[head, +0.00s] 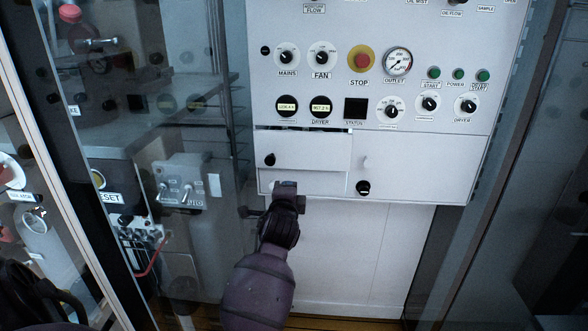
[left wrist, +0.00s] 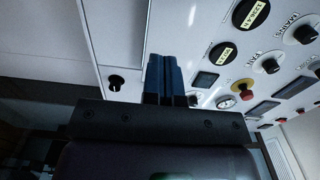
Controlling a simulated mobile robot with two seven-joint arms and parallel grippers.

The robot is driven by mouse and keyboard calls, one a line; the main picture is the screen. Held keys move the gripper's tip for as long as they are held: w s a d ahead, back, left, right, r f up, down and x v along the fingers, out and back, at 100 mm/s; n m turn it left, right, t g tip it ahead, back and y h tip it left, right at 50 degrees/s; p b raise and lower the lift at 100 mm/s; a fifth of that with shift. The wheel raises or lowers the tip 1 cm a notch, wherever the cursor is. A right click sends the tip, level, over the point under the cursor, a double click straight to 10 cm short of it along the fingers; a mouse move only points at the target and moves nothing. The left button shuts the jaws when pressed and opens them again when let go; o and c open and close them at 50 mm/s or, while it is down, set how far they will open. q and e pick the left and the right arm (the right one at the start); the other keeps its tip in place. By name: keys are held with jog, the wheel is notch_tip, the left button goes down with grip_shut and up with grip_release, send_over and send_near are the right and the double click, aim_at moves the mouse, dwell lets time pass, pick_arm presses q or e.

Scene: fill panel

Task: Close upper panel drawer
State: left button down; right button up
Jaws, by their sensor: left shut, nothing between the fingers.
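The upper drawer front (head: 312,150) is a white panel with a black knob (head: 269,160) at its left, set low in the control cabinet. A thin, broken dark gap shows along its top edge; how far it stands out is hard to tell. A second white front (head: 325,183) lies just below it. My left gripper (head: 287,186) is in front of that lower area, below the knob, its tip pointing up at the cabinet. In the left wrist view its blue fingers (left wrist: 165,78) are together and empty, with a black knob (left wrist: 115,82) to their left.
Above the drawer are dials, a red stop button (head: 362,59), a gauge (head: 398,61) and green buttons. Another black knob (head: 363,188) is at the lower right. Glass and a dark frame stand left, with a switch box (head: 182,183) behind.

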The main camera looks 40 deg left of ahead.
aim_at(293, 162)
pick_arm(q)
jog(key=p+x, duration=0.1)
jog(key=x, duration=0.9)
jog(key=shift+w+a, duration=0.25)
pick_arm(e)
jog(key=shift+s+r, duration=0.1)
jog(key=shift+s, duration=0.3)
pick_arm(q)
jog(key=shift+w+a+b, duration=0.2)
jog(key=shift+w+b, duration=0.15)
jog(key=b+x, duration=0.1)
jog(key=x, duration=0.2)
jog(key=shift+w+a+f+b, duration=0.1)
jog(key=shift+w+b, duration=0.05)
jog(key=shift+b, duration=0.25)
jog(key=shift+w, duration=0.1)
jog(key=shift+a+r, duration=0.1)
jog(key=shift+r, duration=0.4)
pick_arm(e)
jog(key=shift+w+f, duration=0.4)
jog(key=shift+w, duration=0.1)
